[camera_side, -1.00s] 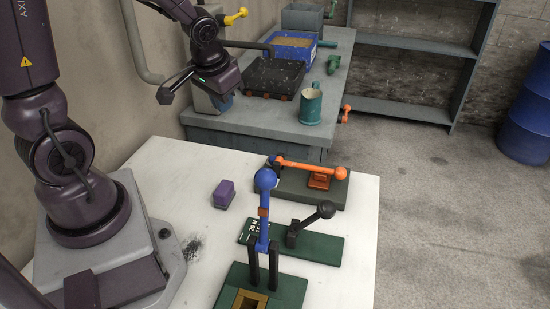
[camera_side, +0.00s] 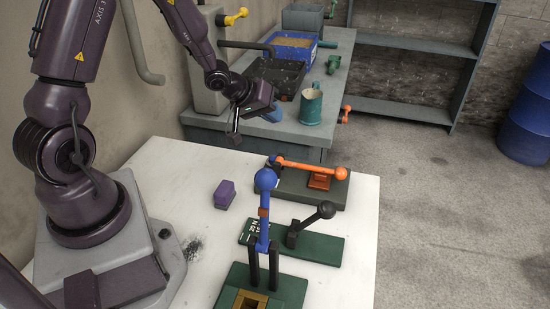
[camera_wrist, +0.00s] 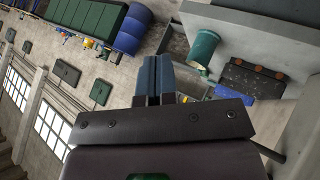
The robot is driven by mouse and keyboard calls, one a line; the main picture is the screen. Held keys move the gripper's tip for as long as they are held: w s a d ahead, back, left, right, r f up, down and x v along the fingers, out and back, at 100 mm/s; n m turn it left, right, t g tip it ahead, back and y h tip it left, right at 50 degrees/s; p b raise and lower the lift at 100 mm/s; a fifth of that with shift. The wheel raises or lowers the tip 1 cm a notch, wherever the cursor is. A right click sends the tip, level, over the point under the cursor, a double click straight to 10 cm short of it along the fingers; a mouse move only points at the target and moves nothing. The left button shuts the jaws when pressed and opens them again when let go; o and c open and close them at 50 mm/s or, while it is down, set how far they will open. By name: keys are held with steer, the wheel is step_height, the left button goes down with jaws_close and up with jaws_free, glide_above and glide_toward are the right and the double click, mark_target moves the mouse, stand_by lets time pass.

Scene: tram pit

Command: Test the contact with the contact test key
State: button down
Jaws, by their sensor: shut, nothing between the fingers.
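Three lever devices stand on the white table. One has an upright blue lever with a ball knob (camera_side: 266,181) on a green base at the front. One has a tilted black lever with a ball knob (camera_side: 325,210) on a green plate with white lettering. One has an orange lever (camera_side: 310,166) lying nearly flat on a dark base at the back. I cannot tell which is the contact test key or the contact. My gripper (camera_side: 234,140) is up behind the devices and to their left, touching none. Its blue-grey fingers (camera_wrist: 157,80) are together and empty.
A small purple block (camera_side: 224,194) lies on the white table (camera_side: 190,180). The grey bench behind holds a teal mug (camera_side: 311,106), a dark tray (camera_side: 277,77) and a blue bin (camera_side: 293,47). A blue barrel (camera_side: 528,110) stands at the right. The table's left part is mostly clear.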

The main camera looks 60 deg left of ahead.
mark_target(273, 157)
steer(key=shift+f, duration=4.45)
steer(key=shift+f, duration=0.1)
steer(key=shift+f, duration=0.3)
steer(key=shift+f, duration=0.5)
steer(key=shift+r, duration=0.95)
steer(key=shift+r, duration=2.5)
